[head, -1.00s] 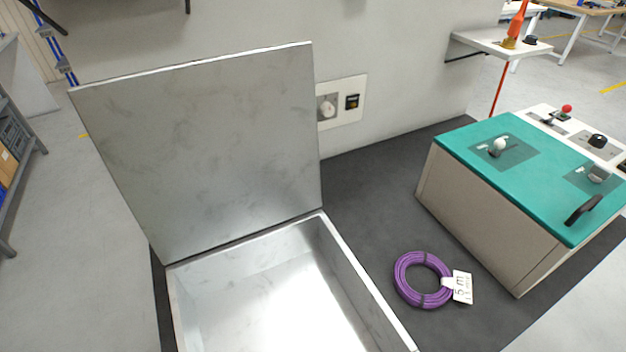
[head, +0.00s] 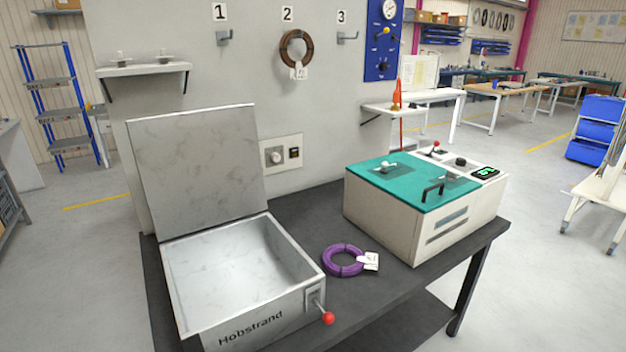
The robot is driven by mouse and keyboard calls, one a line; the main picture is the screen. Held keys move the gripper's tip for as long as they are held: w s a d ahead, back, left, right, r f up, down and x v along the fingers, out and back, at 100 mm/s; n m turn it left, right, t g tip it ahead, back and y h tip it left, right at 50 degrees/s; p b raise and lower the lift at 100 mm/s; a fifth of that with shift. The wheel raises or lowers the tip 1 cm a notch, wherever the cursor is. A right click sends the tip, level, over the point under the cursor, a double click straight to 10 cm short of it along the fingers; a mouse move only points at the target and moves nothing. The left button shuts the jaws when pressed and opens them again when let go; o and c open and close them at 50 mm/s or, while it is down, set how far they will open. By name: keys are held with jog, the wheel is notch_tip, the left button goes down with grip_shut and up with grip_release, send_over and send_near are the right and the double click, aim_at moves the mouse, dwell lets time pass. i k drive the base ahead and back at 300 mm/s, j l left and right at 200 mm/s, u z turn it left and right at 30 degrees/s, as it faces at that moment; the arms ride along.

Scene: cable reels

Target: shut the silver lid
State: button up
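The silver lid (head: 197,162) stands raised, leaning slightly back, at the rear edge of an open silver box (head: 290,241). The box is marked "Hobstrand" on its front and sits at the left end of the dark table. Its inside looks empty. A lever with a red knob (head: 327,318) sticks out at the box's front right corner. My gripper is not in the head view.
A purple cable coil (head: 331,262) with a white tag lies right of the box. A beige machine with a teal lid (head: 408,174) stands farther right on the dark table (head: 400,285). Behind are a wall with numbered hooks, a brown coil (head: 284,50) and a wall panel (head: 270,153).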

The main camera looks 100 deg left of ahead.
aim_at(201, 170)
jog(key=k+j+z, duration=0.1)
jog(key=k+z, duration=0.2)
jog(key=z, duration=0.15)
jog(key=k+z, duration=0.4)
jog(key=k+j+u, duration=0.3)
jog(key=k, duration=0.2)
jog(key=k+j+u, duration=0.2)
jog(key=u, duration=0.2)
jog(key=k+j+u, duration=0.15)
jog(key=u, duration=0.2)
jog(key=k+j+u, duration=0.15)
jog(key=j+u, duration=0.25)
jog(key=k+j+u, duration=0.1)
jog(key=j+u, duration=0.25)
jog(key=k+j+u, duration=0.1)
jog(key=j+u, duration=0.4)
jog(key=j+z, duration=0.1)
jog(key=z, duration=0.3)
jog(key=k+j+z, duration=0.1)
jog(key=z, duration=0.25)
jog(key=k+z, duration=0.1)
jog(key=z, duration=0.3)
jog(key=k+j+z, duration=0.1)
jog(key=z, duration=0.3)
jog(key=i+j+z, duration=0.15)
jog(key=j, duration=0.15)
jog(key=l+u, duration=0.3)
jog(key=k+u, duration=0.15)
jog(key=u, duration=0.15)
